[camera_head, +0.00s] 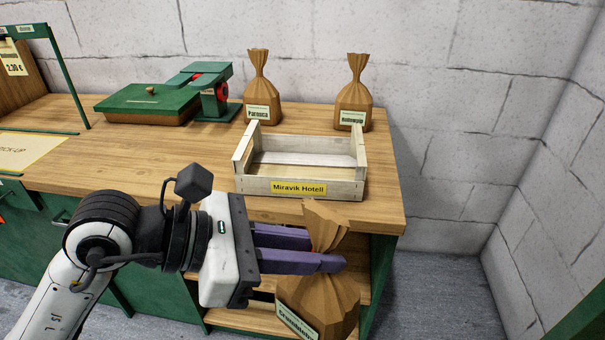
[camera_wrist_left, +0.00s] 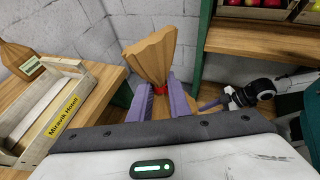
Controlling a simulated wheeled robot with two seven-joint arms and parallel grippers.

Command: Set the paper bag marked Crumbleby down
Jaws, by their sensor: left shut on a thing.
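The brown paper bag marked Crumbleby (camera_head: 318,298) hangs in front of the counter's front edge in the head view, its label tilted at the lower left. My left gripper (camera_head: 335,262) is shut on the bag's twisted neck with its purple fingers. In the left wrist view the bag's flared top (camera_wrist_left: 150,58) stands up between the fingers (camera_wrist_left: 160,98); its body is hidden below. My right gripper does not show in the head view; a dark gripper at the end of another arm of mine (camera_wrist_left: 245,97) shows small in the left wrist view, its opening unclear.
An empty wooden crate marked Miravik Hotell (camera_head: 350,187) stands on the wooden counter (camera_head: 385,212). Two more paper bags, Parnoca (camera_head: 262,92) and another (camera_head: 355,98), stand behind it. A green-lidded box (camera_head: 140,105) and a green-red device (camera_head: 215,90) are at the back left.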

